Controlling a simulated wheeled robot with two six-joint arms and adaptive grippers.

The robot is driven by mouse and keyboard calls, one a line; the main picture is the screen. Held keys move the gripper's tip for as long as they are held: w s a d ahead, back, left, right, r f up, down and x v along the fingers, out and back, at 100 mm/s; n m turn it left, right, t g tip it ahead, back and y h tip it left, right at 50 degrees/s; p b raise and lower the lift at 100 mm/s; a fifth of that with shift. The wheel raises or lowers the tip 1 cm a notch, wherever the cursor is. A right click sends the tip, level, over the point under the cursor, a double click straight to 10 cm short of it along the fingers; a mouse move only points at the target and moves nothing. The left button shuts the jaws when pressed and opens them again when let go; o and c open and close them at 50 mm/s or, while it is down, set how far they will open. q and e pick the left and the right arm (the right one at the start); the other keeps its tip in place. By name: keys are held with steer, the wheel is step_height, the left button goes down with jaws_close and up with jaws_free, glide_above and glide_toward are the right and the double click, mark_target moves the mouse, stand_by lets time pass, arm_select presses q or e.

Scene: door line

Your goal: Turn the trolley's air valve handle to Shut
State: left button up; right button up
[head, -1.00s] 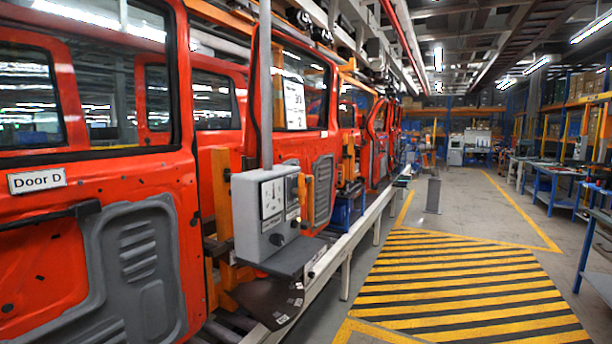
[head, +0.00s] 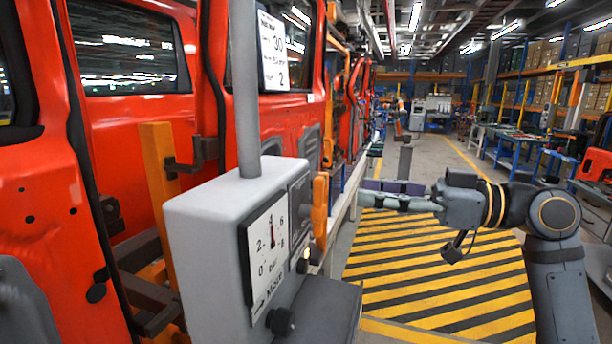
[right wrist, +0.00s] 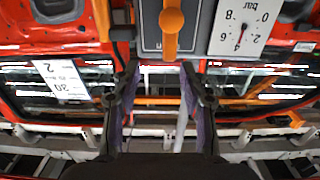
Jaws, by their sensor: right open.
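The trolley's grey control box (head: 215,235) stands close in front in the head view. It has a white pressure gauge plate (head: 268,250) on its front. The orange air valve handle (head: 320,210) is on the box's right part and looks upright. In the right wrist view, which is upside down, the handle (right wrist: 171,30) lies along the picture's vertical beside the gauge (right wrist: 243,28). Lettering by the handle is mostly hidden. My right gripper (head: 372,192) is open and empty, to the right of the handle and apart from it. Its two fingers also show in the right wrist view (right wrist: 160,72).
A grey post (head: 246,90) rises from the box. A dark shelf (head: 322,315) and a black knob (head: 281,321) are low on it. Red doors (head: 130,120) line the left. The striped floor (head: 440,270) to the right is clear.

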mark_target(324, 186)
arm_select(q)
steer(key=s+d+r+p, duration=0.2)
steer(key=s, duration=0.5)
arm_select(e)
steer(key=a, duration=0.2)
steer(key=a+r+p, duration=0.1)
steer(key=a, duration=0.1)
steer(key=shift+s+a+r+p, duration=0.15)
steer(key=shift+a+r+p, duration=0.05)
steer(key=shift+a+p, duration=0.15)
steer(key=x, duration=0.2)
steer(key=p+x, duration=0.1)
steer(key=x, duration=0.1)
steer(key=shift+f, duration=0.25)
steer(key=shift+a+p, duration=0.15)
steer(key=shift+p, duration=0.2)
steer(key=shift+w+a+f, duration=0.15)
steer(key=shift+w+a, duration=0.1)
steer(key=c, duration=0.7)
jaws_close()
arm_select(q)
steer(key=w+r, duration=0.1)
steer(key=w+a+r, duration=0.1)
steer(key=w+r, duration=0.1)
steer(key=shift+r, duration=0.1)
arm_select(e)
steer(key=shift+d, duration=0.1)
